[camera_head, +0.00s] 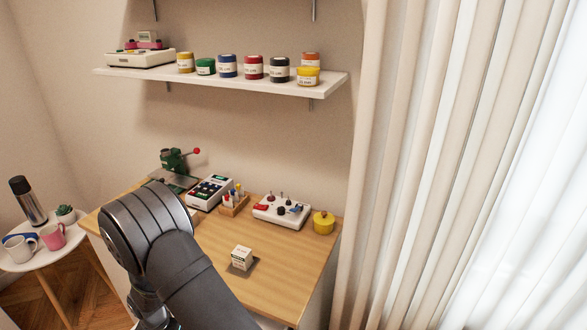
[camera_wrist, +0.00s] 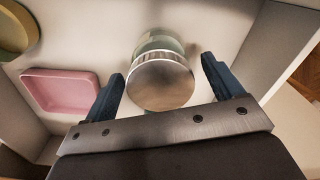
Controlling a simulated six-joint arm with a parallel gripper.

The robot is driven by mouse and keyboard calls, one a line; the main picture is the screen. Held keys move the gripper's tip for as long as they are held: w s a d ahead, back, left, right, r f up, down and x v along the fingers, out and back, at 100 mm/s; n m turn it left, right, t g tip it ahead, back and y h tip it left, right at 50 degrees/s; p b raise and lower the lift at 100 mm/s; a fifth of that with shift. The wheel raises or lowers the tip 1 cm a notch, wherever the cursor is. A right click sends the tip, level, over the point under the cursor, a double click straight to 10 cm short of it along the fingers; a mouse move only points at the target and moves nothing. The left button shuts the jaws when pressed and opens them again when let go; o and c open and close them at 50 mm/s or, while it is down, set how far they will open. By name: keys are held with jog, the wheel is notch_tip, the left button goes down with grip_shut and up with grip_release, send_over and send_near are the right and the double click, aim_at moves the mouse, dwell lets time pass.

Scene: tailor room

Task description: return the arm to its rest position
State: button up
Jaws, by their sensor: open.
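My gripper (camera_wrist: 162,68) shows in the wrist view with its two dark fingers spread apart. A round jar with a pale metallic lid (camera_wrist: 160,85) and a greenish glass body lies beyond and between the fingers, with a gap on each side. Nothing is seen gripped. In the head view my dark arm (camera_head: 160,235) reaches over the left part of the wooden desk (camera_head: 285,265); the gripper itself is hidden there.
In the wrist view a pink tray (camera_wrist: 60,90) and a yellowish round item (camera_wrist: 15,30) are inside a pale-walled space. On the desk are a small white box (camera_head: 242,257), a control box (camera_head: 282,211) and a yellow pot (camera_head: 323,222). A shelf (camera_head: 220,78) holds jars above.

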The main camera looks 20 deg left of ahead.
jog(key=shift+f, duration=0.85)
jog(key=shift+a+r, duration=0.1)
jog(key=shift+r, duration=0.9)
jog(key=shift+f, duration=0.1)
